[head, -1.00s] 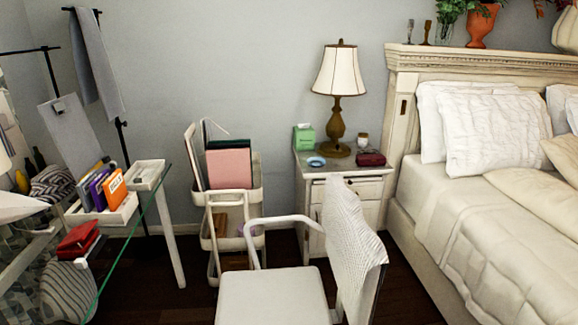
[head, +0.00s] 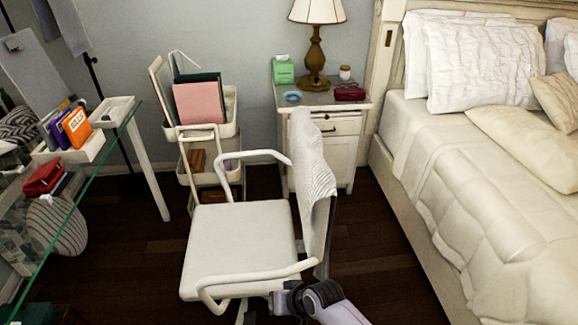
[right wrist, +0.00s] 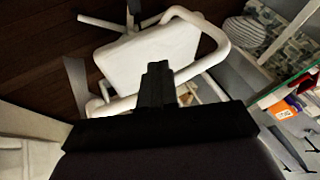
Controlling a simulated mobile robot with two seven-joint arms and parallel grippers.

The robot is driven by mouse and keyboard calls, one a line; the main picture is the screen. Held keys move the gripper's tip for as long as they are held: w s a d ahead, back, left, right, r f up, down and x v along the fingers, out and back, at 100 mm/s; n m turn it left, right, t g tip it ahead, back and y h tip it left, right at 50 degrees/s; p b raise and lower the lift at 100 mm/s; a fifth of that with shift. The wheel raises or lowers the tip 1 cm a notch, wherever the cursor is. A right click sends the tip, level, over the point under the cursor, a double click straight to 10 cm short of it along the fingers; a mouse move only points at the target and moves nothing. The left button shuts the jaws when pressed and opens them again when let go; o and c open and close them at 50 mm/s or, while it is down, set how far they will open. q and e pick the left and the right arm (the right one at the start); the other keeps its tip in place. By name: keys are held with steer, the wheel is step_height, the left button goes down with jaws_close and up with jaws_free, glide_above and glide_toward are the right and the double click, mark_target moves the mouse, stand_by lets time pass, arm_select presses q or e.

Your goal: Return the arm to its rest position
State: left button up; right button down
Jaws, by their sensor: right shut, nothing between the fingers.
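My right gripper (right wrist: 158,75) is shut and empty in the right wrist view, its dark fingers together in front of the white chair. In the head view my right arm comes in at the bottom, with its dark wrist and gripper (head: 287,300) close to the chair's near armrest. I cannot tell whether they touch. The white chair (head: 240,243) has a light knitted cloth (head: 313,160) over its backrest. It also shows in the right wrist view (right wrist: 150,58). My left gripper is in neither view.
A glass-topped desk (head: 120,118) with books and boxes stands at the left. A white cart (head: 232,115) and a nightstand (head: 345,122) with a lamp (head: 315,50) are behind the chair. The bed (head: 450,170) fills the right. Dark floor (head: 385,265) is bare between chair and bed.

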steer(key=w+d+f+h, duration=0.1)
steer(key=d+f+h, duration=0.15)
steer(key=d, duration=0.85)
steer(key=w+d+f+h, duration=0.1)
steer(key=d+f+h, duration=0.15)
steer(key=d, duration=0.85)
steer(key=s+d+r+m+h, duration=0.1)
steer(key=d+r+h, duration=0.15)
steer(key=d, duration=2.15)
steer(key=s+a+f+n+t+y, duration=0.1)
steer(key=s+a+n+t+y, duration=0.15)
steer(key=s+a, duration=0.55)
steer(key=s+a+r+n+t+y, duration=0.1)
steer(key=s+a+r+n+t, duration=0.3)
steer(key=s+r, duration=0.45)
steer(key=a+m, duration=0.5)
steer(key=a, duration=0.6)
steer(key=shift+f, duration=0.25)
steer(key=shift+w, duration=0.1)
